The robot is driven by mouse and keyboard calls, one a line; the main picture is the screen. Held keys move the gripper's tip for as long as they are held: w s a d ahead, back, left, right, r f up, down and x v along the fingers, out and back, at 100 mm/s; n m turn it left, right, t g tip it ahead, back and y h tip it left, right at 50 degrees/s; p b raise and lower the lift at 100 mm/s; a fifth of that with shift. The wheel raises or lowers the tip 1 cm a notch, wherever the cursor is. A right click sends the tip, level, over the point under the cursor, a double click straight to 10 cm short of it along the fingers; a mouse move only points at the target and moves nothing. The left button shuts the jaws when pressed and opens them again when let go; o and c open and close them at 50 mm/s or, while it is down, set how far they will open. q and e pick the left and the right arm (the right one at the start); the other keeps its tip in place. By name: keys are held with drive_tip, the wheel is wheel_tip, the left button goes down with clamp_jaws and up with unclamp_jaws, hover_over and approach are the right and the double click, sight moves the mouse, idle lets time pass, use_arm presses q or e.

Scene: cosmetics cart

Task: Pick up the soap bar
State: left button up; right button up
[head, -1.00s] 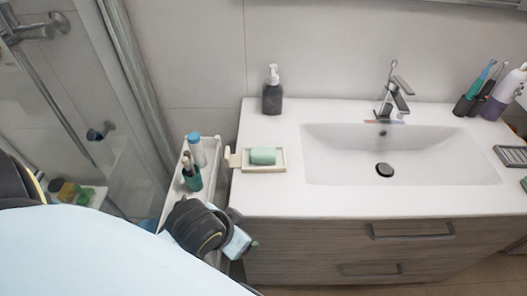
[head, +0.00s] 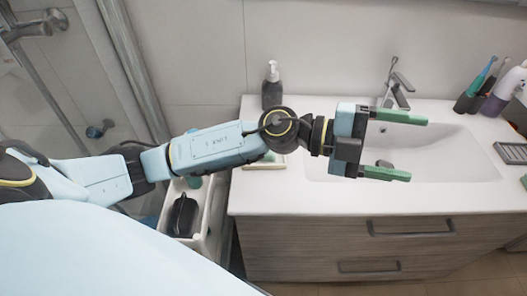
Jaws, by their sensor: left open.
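The pale soap dish (head: 264,166) sits at the left of the white sink counter, and only its front part shows below my left arm. The green soap bar in it is mostly hidden behind that arm, with a small bit perhaps showing (head: 268,157). My left gripper (head: 415,147) is open and empty, its two green-tipped fingers pointing right above the basin. It is well to the right of the soap dish and apart from it. My right gripper is not in view.
A dark soap dispenser (head: 271,88) stands behind the dish. The faucet (head: 397,92) is just behind the gripper. A narrow white cart (head: 212,215) holding a black item stands left of the counter. Brushes and bottles (head: 490,92) stand at the right back.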

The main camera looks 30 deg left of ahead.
use_arm(q)
drive_tip(key=a+f+m+g+y, duration=0.3)
drive_tip(key=f+m+g+y, duration=0.15)
drive_tip(key=f, duration=0.25)
drive_tip(key=w+a+f+n+y, duration=0.25)
drive_tip(key=a+y, duration=0.45)
drive_tip(key=a, duration=0.6)
drive_tip(key=w+a+f+n+y, duration=0.1)
drive_tip(key=w+a+f+y, duration=0.15)
drive_tip(key=a+y, duration=0.75)
drive_tip(key=a+f+h, duration=0.1)
drive_tip(key=f, duration=0.1)
drive_tip(key=a+f, duration=0.1)
drive_tip(key=f, duration=0.1)
drive_tip(key=a+f+h, duration=0.1)
drive_tip(key=f, duration=0.1)
drive_tip(key=shift+w+h, duration=0.25)
drive_tip(key=shift+h, duration=0.1)
drive_tip(key=shift+w+f+p, duration=0.1)
drive_tip(key=shift+w+f, duration=0.05)
drive_tip(key=shift+f, duration=0.8)
drive_tip(key=shift+w+f+p, duration=0.15)
drive_tip(key=shift+w+f, duration=0.05)
drive_tip(key=shift+f, duration=0.8)
drive_tip(key=shift+w+f+p, duration=0.1)
drive_tip(key=shift+w+f, duration=0.05)
drive_tip(key=shift+f, duration=0.8)
drive_tip(key=shift+c, duration=0.5)
drive_tip(key=c, duration=0.7)
